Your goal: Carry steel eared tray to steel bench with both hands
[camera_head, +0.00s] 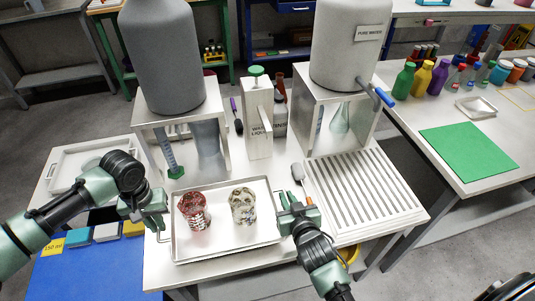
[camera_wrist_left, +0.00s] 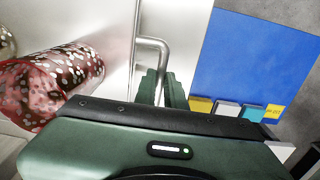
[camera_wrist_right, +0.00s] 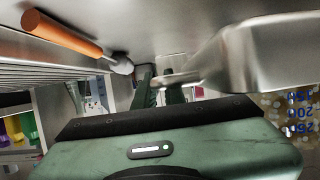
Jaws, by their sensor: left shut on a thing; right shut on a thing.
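The steel eared tray (camera_head: 222,249) is at the front of the white-topped bench in the head view. It carries a red patterned glass vessel (camera_head: 195,210) and a clear vessel with brownish contents (camera_head: 243,206). My left gripper (camera_head: 160,221) is shut on the tray's left ear, which shows as a bent rod in the left wrist view (camera_wrist_left: 158,45). My right gripper (camera_head: 287,205) is shut on the tray's right ear, partly hidden behind the fingers in the right wrist view (camera_wrist_right: 165,85). I cannot tell whether the tray touches the surface below.
A slatted drainer (camera_head: 362,190) and an orange-handled brush (camera_head: 301,177) lie right of the tray. Two stands with large tanks (camera_head: 165,60) (camera_head: 345,45) and a waste-liquid container (camera_head: 258,120) stand behind. A blue mat (camera_head: 90,270) is at left.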

